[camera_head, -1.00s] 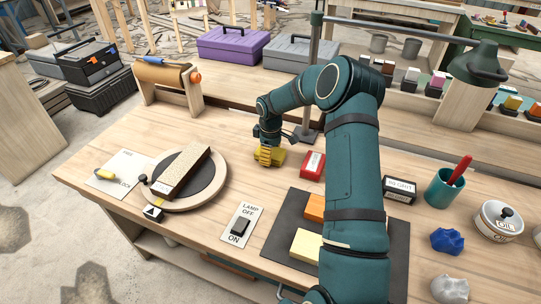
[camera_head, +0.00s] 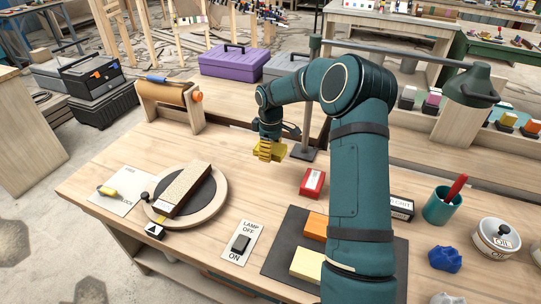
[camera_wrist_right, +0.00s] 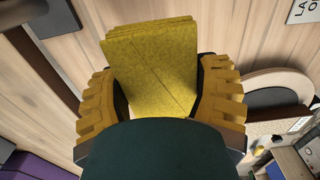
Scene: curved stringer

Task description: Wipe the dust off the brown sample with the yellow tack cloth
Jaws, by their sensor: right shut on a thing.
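The brown sample (camera_head: 183,188) is a long block with a speckled, dusty-looking top. It lies on the dark pad of a round wooden turntable (camera_head: 219,197) at the left of the bench. My right gripper (camera_head: 268,151) is shut on the yellow tack cloth (camera_head: 279,149) and holds it above the bench, behind and to the right of the sample, apart from it. In the right wrist view the folded cloth (camera_wrist_right: 152,70) sits between the two yellow fingers. My left gripper is not in view.
A lamp switch card (camera_head: 241,243) lies right of the turntable. A red block (camera_head: 312,183) and a dark mat (camera_head: 283,240) with orange and pale yellow blocks lie nearer my right arm. A paper-roll stand (camera_head: 167,106) and lamp post (camera_head: 308,138) stand behind.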

